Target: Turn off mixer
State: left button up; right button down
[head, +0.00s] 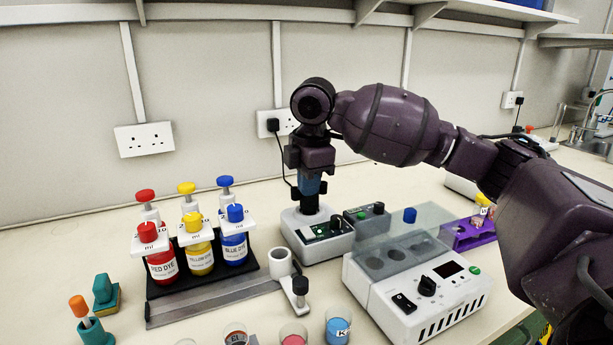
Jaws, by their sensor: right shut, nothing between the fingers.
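The small white device with a dark front panel, which looks like the mixer (325,250), stands on the bench at the centre, near the wall. Its panel carries a knob and small markings too small to read. My right gripper (310,206) points straight down over this device, with its fingers shut and empty. The fingertips are at or just above the black part on top of the device; I cannot tell whether they touch. The gripper hides part of that top. My left gripper is not in view.
A white unit (415,300) with a clear lid, display, knob and switch stands right of the mixer. A dark box (367,218) with knobs is behind it. A rack (205,290) of red, yellow and blue dye bottles is left. Beakers (338,328) and a purple rack (468,238) are nearby.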

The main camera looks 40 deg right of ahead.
aim_at(306, 228)
jog(key=f, duration=0.2)
jog(key=f+b, duration=0.1)
jog(key=f, duration=0.2)
jog(key=w+f+b, duration=0.1)
jog(key=f, duration=0.2)
jog(key=shift+d+f, duration=0.15)
jog(key=shift+f, duration=0.35)
